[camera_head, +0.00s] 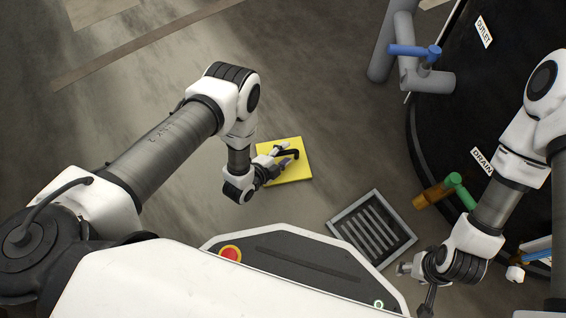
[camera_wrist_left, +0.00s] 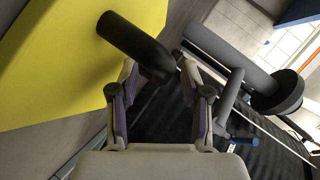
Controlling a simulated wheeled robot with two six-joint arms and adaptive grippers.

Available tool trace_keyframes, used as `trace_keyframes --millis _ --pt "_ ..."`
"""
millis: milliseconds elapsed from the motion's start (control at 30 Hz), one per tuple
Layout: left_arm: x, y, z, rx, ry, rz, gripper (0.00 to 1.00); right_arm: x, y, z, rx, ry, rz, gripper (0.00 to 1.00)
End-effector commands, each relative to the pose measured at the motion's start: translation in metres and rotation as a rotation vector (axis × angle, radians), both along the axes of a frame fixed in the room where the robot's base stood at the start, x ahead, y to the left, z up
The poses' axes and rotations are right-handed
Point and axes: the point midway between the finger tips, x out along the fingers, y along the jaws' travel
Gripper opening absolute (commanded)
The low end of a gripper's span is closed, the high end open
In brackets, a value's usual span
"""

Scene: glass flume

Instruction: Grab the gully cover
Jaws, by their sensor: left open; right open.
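The gully cover (camera_head: 298,172) is a yellow square plate with a black handle (camera_head: 292,153), lying on the floor ahead of my base. My left gripper (camera_head: 283,155) is open at the handle. In the left wrist view the yellow cover (camera_wrist_left: 60,60) fills the upper left, and the handle (camera_wrist_left: 128,38) reaches between the open fingertips of my left gripper (camera_wrist_left: 158,70). I cannot tell whether the fingers touch it. My right gripper (camera_head: 403,268) is open and empty, beside the lower right corner of the grated gully (camera_head: 345,213).
A black round tank (camera_head: 470,110) stands at the right. It has a grey outlet pipe with a blue valve handle (camera_head: 415,51) and a drain valve with a green handle (camera_head: 460,188). Floor left of and beyond the cover is clear.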

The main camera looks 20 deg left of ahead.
Motion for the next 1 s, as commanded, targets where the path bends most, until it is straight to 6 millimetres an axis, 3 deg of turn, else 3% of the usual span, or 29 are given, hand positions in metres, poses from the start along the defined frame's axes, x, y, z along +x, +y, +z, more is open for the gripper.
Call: trace_keyframes --millis 133,267,667,1000 --pt "0.0 0.0 0.002 0.0 0.0 0.0 0.44 0.0 0.0 0.002 0.0 -0.001 0.0 0.51" --pt "0.0 0.0 0.002 0.0 0.0 0.0 0.0 0.0 0.0 0.002 0.0 -0.001 0.001 0.51" --pt "0.0 0.0 0.007 -0.001 -0.002 0.0 0.0 0.0 0.0 0.006 0.0 0.001 0.0 0.51" --pt "0.0 0.0 0.083 -0.001 -0.002 0.0 0.0 -0.005 0.001 0.058 0.003 0.013 0.005 0.51"
